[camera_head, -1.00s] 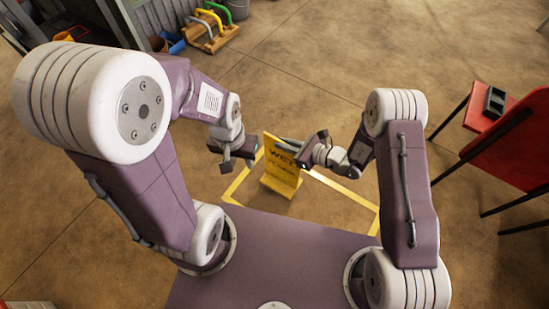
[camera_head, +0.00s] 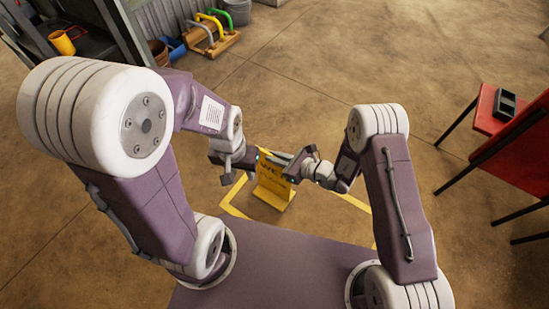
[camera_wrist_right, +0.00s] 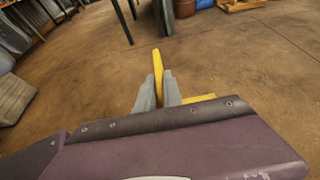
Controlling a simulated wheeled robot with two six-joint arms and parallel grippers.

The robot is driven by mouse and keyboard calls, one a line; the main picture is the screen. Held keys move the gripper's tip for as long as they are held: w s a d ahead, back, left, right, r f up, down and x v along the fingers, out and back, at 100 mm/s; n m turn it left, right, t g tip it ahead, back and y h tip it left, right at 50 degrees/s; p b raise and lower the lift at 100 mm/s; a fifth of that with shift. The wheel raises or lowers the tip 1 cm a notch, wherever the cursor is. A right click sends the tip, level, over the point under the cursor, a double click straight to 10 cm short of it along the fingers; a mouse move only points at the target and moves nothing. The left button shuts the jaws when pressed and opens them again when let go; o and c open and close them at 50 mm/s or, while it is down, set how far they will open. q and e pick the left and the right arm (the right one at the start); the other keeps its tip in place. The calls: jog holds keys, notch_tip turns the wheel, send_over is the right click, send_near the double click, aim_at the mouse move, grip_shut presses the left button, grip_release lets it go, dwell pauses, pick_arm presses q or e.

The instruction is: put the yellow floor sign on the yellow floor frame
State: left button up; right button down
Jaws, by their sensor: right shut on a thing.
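The yellow floor sign (camera_head: 272,180), with dark lettering, stands roughly upright in front of my base in the head view. My right gripper (camera_head: 289,164) is shut on its upper part; the right wrist view shows the yellow sign (camera_wrist_right: 157,65) between the grey fingers. My left gripper (camera_head: 257,158) is at the sign's upper left edge, touching or very close; its jaw opening is hidden. I cannot tell if the sign touches the floor.
A red chair (camera_head: 520,150) with a black tray (camera_head: 502,103) on its seat stands at the right. A wooden rack with coloured handles (camera_head: 212,42), a grey bucket (camera_head: 237,12) and shelving are at the back left. The floor beyond the sign is clear.

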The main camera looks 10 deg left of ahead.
jog(key=c, duration=1.5)
grip_release()
jog(key=shift+f, duration=0.15)
jog(key=shift+r, duration=0.25)
jog(key=p+v, duration=0.7)
jog(key=v, duration=0.5)
jog(key=shift+f, duration=0.1)
